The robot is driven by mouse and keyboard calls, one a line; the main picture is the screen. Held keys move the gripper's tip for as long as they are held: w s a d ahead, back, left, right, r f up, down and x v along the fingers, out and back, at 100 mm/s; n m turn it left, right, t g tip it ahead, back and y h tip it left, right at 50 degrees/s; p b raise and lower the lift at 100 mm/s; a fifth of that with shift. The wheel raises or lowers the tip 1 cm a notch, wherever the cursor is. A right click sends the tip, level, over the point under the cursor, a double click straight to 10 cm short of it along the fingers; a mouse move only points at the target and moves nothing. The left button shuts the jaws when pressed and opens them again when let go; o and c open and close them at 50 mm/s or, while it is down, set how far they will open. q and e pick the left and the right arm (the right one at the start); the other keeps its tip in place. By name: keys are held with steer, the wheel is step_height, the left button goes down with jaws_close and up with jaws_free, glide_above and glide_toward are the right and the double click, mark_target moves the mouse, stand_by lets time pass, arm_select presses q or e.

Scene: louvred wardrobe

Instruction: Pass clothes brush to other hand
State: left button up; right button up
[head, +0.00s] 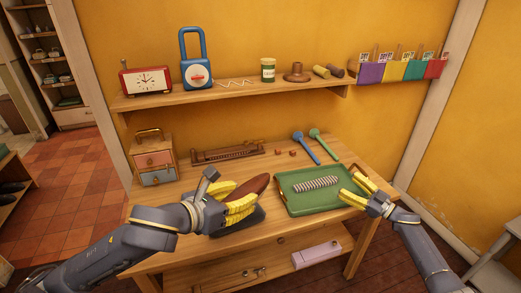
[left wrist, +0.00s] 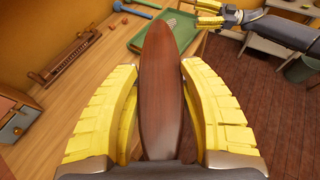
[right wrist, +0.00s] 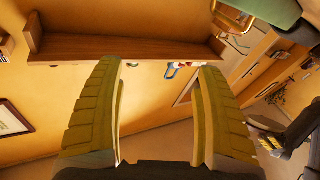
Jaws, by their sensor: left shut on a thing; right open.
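The clothes brush, a long oval of dark reddish-brown wood, shows in the head view (head: 250,187) and the left wrist view (left wrist: 160,90). My left gripper (head: 240,206) is shut on it above the table's front left part. In the left wrist view the yellow fingers stand on both sides of the brush, and its far end points away from the palm. The bristles are not visible. My right gripper (head: 354,191) is open and empty over the right end of the green tray, apart from the brush. In the right wrist view its fingers (right wrist: 158,68) have nothing between them.
The green tray (head: 292,207) holds a ridged, pale roll (head: 316,184). Blue and green long-handled things (head: 315,148) lie behind it. A small drawer box (head: 154,160) stands at the left. A dark slab (head: 240,224) lies below my left gripper. A wall shelf (head: 225,93) hangs above.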

steer(key=a+r+n+g+y, duration=0.4)
steer(key=a+r+n+g, duration=0.3)
steer(key=a+r, duration=0.55)
steer(key=n+g+h, duration=1)
steer(key=h, duration=0.6)
glide_toward(252, 183)
steer(key=shift+s+d+f, duration=0.1)
steer(key=shift+s+f, duration=0.05)
steer(key=shift+f, duration=0.25)
steer(key=shift+a+x, duration=0.2)
steer(key=shift+x, duration=5.7)
